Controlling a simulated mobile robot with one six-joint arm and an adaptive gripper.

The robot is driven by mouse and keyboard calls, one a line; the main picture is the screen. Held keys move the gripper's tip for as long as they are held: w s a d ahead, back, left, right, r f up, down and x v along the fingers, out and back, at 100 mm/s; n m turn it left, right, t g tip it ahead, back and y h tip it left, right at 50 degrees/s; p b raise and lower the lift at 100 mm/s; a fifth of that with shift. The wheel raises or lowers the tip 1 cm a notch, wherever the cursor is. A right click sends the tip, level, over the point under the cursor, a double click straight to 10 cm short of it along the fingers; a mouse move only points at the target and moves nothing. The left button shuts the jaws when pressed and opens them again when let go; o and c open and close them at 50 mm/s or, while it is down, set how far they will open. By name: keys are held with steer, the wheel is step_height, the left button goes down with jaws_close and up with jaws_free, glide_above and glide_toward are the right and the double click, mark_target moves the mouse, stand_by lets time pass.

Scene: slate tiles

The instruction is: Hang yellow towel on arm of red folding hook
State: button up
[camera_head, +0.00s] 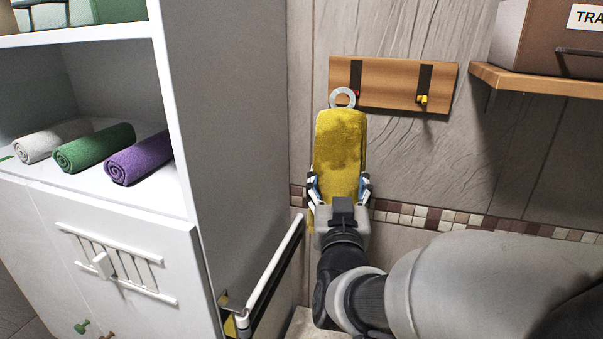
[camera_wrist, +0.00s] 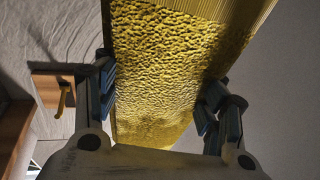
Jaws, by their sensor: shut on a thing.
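My gripper (camera_head: 339,188) is shut on the yellow towel (camera_head: 340,150), with one finger on each side of it. The towel stands up from the gripper and has a pale ring (camera_head: 342,97) at its top end. In the head view the ring overlaps the red folding hook (camera_head: 357,94), which is mostly hidden; I cannot tell whether they touch. A yellow hook (camera_head: 422,99) sits to the right on the same wooden board (camera_head: 390,84). In the wrist view the towel (camera_wrist: 165,70) fills the middle between the fingers, and the yellow hook (camera_wrist: 63,97) shows at left.
A white cabinet (camera_head: 232,130) stands close on the left, with rolled grey, green and purple towels (camera_head: 138,158) on its shelf. A white rail (camera_head: 272,265) is below. A wooden shelf (camera_head: 540,82) with a brown box (camera_head: 540,35) juts out at upper right.

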steer(key=w+d+f+p, duration=0.1)
steer(key=w+d, duration=0.3)
steer(key=w, duration=0.6)
steer(key=shift+f, duration=0.35)
stand_by(0.6)
steer(key=shift+d, duration=0.15)
stand_by(0.7)
steer(key=o, duration=1.2)
